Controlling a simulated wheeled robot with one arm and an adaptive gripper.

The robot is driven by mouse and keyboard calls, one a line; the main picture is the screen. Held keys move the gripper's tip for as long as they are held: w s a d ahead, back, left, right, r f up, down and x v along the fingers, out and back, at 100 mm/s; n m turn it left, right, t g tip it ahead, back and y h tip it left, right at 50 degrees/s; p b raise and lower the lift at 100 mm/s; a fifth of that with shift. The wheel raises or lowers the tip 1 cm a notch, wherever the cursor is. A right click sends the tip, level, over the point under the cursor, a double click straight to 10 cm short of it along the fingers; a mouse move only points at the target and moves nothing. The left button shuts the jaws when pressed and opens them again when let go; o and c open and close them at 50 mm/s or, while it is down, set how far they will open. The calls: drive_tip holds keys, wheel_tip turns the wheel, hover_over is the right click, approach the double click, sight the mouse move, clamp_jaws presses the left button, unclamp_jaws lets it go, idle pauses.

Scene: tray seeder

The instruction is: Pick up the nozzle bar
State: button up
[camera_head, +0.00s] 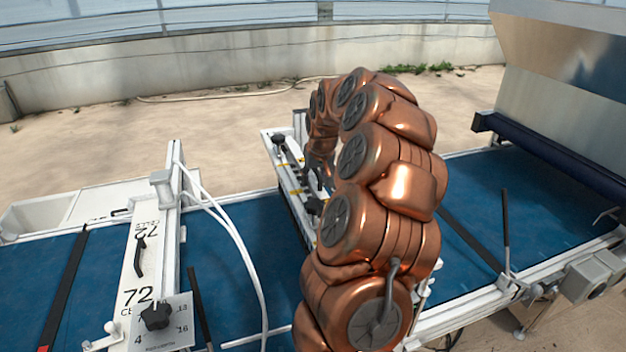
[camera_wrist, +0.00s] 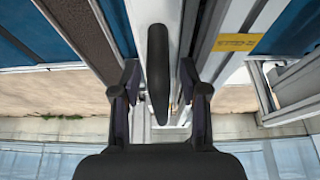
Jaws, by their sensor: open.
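A white bar that I take to be the nozzle bar runs lengthwise through the wrist view (camera_wrist: 172,12), with a long dark handle (camera_wrist: 157,45) on it. My gripper (camera_wrist: 159,78) is open, one finger on each side of this handle, with a gap visible on both sides. In the head view my gripper (camera_head: 319,172) is low over the middle white crosspiece (camera_head: 283,158), which has black knobs and yellow marks. My copper arm hides much of this crosspiece. I cannot tell how deep the fingers reach around the handle.
Another white bar (camera_head: 138,268) marked 72, with a black handle, crosses the blue belt (camera_head: 38,270) at left. A dial plate (camera_head: 172,322) and white hoses (camera_head: 236,235) are near it. A metal hopper (camera_head: 570,75) stands at right. A yellow label (camera_wrist: 237,42) shows beside the bar.

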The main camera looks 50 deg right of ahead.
drive_tip(key=shift+w+d+f, duration=0.1)
drive_tip(key=shift+w+f, duration=0.05)
drive_tip(key=shift+f, duration=0.5)
clamp_jaws()
drive_tip(key=shift+r, duration=0.1)
